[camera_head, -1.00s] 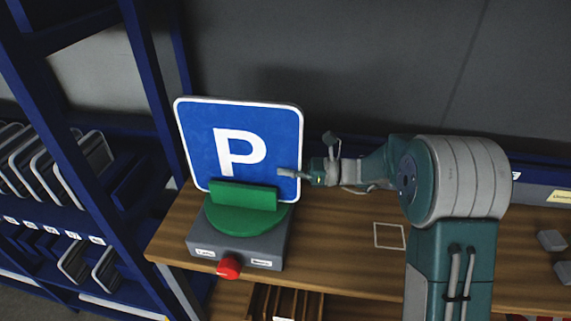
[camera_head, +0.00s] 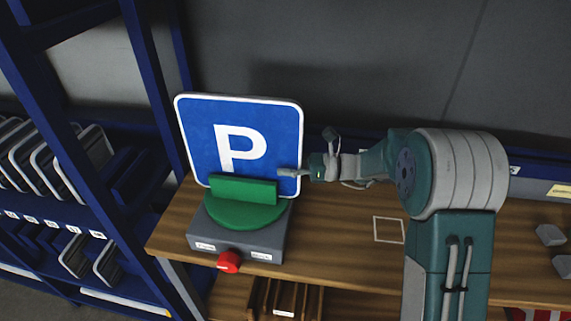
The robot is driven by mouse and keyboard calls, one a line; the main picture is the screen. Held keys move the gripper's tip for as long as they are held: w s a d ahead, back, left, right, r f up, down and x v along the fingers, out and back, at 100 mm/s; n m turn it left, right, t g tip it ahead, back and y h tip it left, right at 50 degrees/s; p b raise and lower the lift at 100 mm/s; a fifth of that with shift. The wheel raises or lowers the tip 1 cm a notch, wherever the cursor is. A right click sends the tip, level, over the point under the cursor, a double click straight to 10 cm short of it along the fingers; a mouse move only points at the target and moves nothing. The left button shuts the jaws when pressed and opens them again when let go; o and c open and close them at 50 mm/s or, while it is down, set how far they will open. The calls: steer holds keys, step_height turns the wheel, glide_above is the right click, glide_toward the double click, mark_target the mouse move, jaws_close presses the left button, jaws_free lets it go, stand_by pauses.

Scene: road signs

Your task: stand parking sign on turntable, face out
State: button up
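The parking sign (camera_head: 213,150), a blue square with a white border and a white P, stands nearly upright at the turntable. Its face is towards the camera. The turntable has a grey base (camera_head: 232,239), a green disc (camera_head: 244,214) and a raised green holder (camera_head: 243,189). The holder covers the sign's lower middle edge, so how the sign is seated is hidden. My gripper (camera_head: 303,173) is at the sign's lower right edge. One finger lies in front of the face; the other fingertip cannot be made out, so its grip is unclear.
A red knob (camera_head: 229,261) is on the base's front. The wooden bench (camera_head: 340,230) is clear to the right around a white square outline (camera_head: 389,230). Small grey blocks (camera_head: 550,235) lie at far right. A blue rack (camera_head: 92,150) with several sign plates stands left; a dark wall is behind.

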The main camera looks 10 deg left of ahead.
steer(key=shift+d+f, duration=0.1)
steer(key=w+d, duration=0.1)
steer(key=d, duration=1)
steer(key=shift+w+d+f, duration=0.15)
steer(key=shift+w+d, duration=0.05)
steer(key=shift+d, duration=0.2)
steer(key=shift+a, duration=0.1)
steer(key=s+r+n+h, duration=0.2)
steer(key=s+n+h, duration=0.25)
steer(key=s, duration=0.35)
steer(key=s+r+n+h, duration=0.3)
steer(key=s+h, duration=0.2)
steer(key=s, duration=0.2)
steer(key=s+d+n+t+h, duration=0.7)
steer(key=s+d+n+h, duration=0.1)
steer(key=s+d, duration=0.3)
steer(key=shift+s+r+n+t+h, duration=0.35)
steer(key=shift+s+r+n, duration=0.1)
steer(key=shift+s+n, duration=0.15)
